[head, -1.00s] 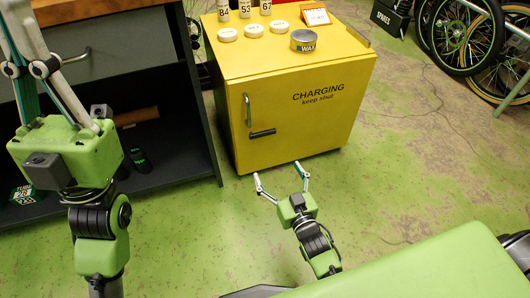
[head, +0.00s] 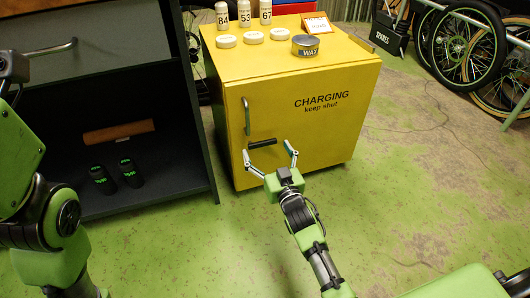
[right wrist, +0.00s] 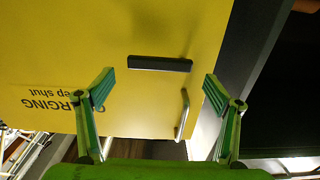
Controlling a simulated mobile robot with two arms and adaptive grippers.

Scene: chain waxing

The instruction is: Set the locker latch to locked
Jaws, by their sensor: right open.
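The yellow locker (head: 310,135), marked "CHARGING keep shut", stands with its door shut. Its black latch (head: 262,143) lies nearly level on the door, below the upright metal handle (head: 246,116). My right gripper (head: 270,158) is open, its fingers spread to either side of the latch and just in front of the door. In the right wrist view, the latch (right wrist: 160,64) is beyond and between the open fingertips, apart from both, and the handle (right wrist: 183,114) is nearer the right finger. My left arm shows at the left edge, but its gripper is out of view.
On the locker top stand several numbered bottles (head: 244,14), white round pucks (head: 253,37), a wax tin (head: 305,45) and a small card (head: 318,24). A dark open cabinet (head: 150,190) is at left. Bicycle wheels (head: 465,45) stand at back right.

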